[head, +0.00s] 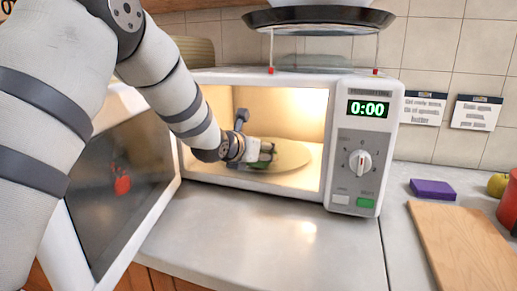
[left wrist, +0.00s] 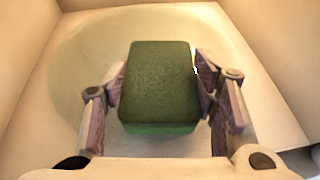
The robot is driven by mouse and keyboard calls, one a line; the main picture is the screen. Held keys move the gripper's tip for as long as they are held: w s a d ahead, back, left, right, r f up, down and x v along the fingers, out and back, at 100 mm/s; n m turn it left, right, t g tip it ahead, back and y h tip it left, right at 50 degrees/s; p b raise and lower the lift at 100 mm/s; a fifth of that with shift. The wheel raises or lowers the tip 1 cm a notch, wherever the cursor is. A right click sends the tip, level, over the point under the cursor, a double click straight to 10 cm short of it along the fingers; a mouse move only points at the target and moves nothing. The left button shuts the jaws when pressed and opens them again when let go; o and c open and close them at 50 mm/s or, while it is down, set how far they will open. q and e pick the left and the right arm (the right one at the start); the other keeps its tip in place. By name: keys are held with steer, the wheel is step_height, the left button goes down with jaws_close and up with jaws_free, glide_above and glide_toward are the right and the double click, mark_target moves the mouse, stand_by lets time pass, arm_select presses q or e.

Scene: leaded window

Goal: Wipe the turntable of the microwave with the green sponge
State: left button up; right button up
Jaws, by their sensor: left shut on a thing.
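The microwave (head: 358,130) stands on the counter with its door (head: 118,180) swung open to the left and its inside lit. The round, pale turntable (head: 292,154) lies inside it; it also shows in the left wrist view (left wrist: 75,75). My left gripper (head: 262,152) is inside the microwave, over the turntable. It is shut on the green sponge (left wrist: 160,85), with one finger on each side. In the head view the sponge (head: 262,164) is mostly hidden by the gripper. I cannot tell whether the sponge touches the turntable. My right gripper is not in view.
A purple sponge (head: 433,189) and a wooden board (head: 468,245) lie on the counter to the right, near a yellow fruit (head: 497,185) and a red object (head: 510,205). The counter in front is clear.

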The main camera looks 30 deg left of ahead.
arm_select(q)
steer(key=shift+f, duration=0.65)
